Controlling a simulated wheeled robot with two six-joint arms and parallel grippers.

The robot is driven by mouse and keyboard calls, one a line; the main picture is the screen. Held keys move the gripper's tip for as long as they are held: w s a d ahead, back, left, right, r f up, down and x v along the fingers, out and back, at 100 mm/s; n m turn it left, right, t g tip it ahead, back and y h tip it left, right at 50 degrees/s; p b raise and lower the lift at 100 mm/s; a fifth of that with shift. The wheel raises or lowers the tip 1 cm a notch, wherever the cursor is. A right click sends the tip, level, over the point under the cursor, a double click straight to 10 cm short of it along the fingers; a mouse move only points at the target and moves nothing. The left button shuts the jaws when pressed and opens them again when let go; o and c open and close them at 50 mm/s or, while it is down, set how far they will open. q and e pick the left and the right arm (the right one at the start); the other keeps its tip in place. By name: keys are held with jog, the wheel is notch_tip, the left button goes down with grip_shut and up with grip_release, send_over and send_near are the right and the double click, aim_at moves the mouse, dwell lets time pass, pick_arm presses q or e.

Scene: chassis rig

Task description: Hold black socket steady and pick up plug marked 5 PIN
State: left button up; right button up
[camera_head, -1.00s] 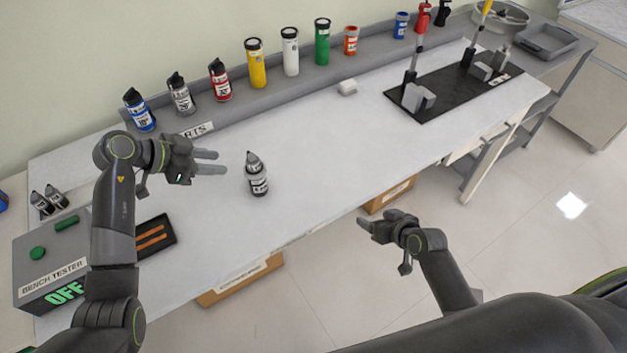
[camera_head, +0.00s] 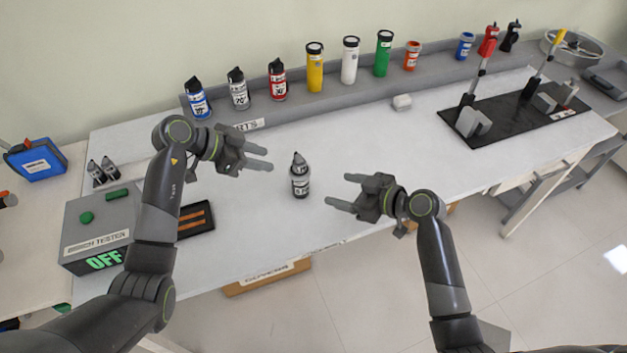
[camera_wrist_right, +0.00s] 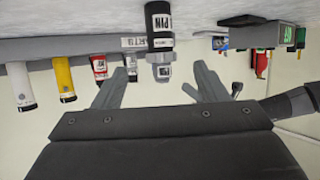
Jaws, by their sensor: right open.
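A small upright black and grey connector (camera_head: 300,178) stands on the white bench between my two grippers. In the right wrist view, which is upside down, its black body (camera_wrist_right: 160,22) carries a label reading PIN, with a grey part at its other end. I cannot read a number before PIN. My left gripper (camera_head: 258,158) is open and empty, with its fingers just left of the connector. My right gripper (camera_head: 337,191) is open and empty to the right of it, fingers pointing at it. In the wrist view the connector stands beyond the right fingertips (camera_wrist_right: 160,82), not touched.
Blue (camera_head: 197,100), silver (camera_head: 238,90) and red (camera_head: 278,80) connectors and several coloured cylinders line the rear ledge. A bench tester (camera_head: 97,235) reading OFF and a dark tray (camera_head: 196,220) stand at left. A black mat (camera_head: 505,115) with stands lies at right.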

aim_at(307, 181)
jog(key=x, duration=1.4)
jog(key=shift+w+a+f, duration=0.15)
jog(key=shift+w+f, duration=0.05)
jog(key=c, duration=1.3)
jog(key=shift+o, duration=0.2)
